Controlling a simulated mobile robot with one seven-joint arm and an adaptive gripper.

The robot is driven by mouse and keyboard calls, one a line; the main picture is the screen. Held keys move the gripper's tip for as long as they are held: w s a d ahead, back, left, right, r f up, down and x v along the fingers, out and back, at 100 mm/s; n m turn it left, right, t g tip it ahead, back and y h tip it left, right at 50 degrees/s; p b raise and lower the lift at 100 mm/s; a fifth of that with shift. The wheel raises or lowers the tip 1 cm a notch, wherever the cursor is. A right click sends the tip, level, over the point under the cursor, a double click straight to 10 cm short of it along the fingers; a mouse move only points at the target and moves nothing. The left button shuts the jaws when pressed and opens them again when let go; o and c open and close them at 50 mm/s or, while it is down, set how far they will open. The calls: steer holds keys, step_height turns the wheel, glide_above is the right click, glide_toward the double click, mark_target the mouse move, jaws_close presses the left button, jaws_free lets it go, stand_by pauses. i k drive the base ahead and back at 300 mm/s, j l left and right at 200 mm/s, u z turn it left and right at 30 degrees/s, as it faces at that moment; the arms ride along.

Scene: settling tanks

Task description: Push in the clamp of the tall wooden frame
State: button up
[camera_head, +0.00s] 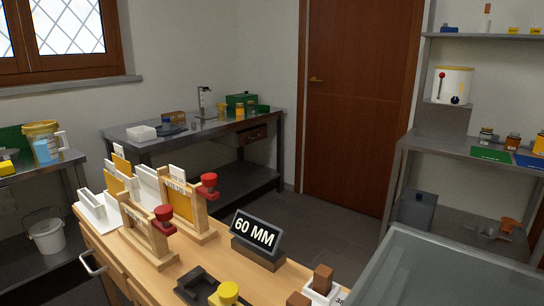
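Two wooden frames stand on the wooden bench. The rear one (194,213) looks the taller, with a white label card at its top and a yellow panel beside it. Its red clamp (209,181) sticks out to the right near the top. The nearer, shorter-looking frame (150,241) also has a red clamp (164,214) on its right side. I cannot tell from here how far in either clamp is. My gripper is not in view.
A dark stand with a "60 MM" sign (255,234) is right of the frames. A yellow knob (228,291), brown blocks (322,278) and a white rack (92,206) share the bench (205,262). A grey tank (455,270) fills the lower right.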

mark_target(209, 180)
steer(key=j+z, duration=0.35)
steer(key=i+j+z, duration=0.1)
steer(key=j+z, duration=0.5)
steer(key=z, duration=0.15)
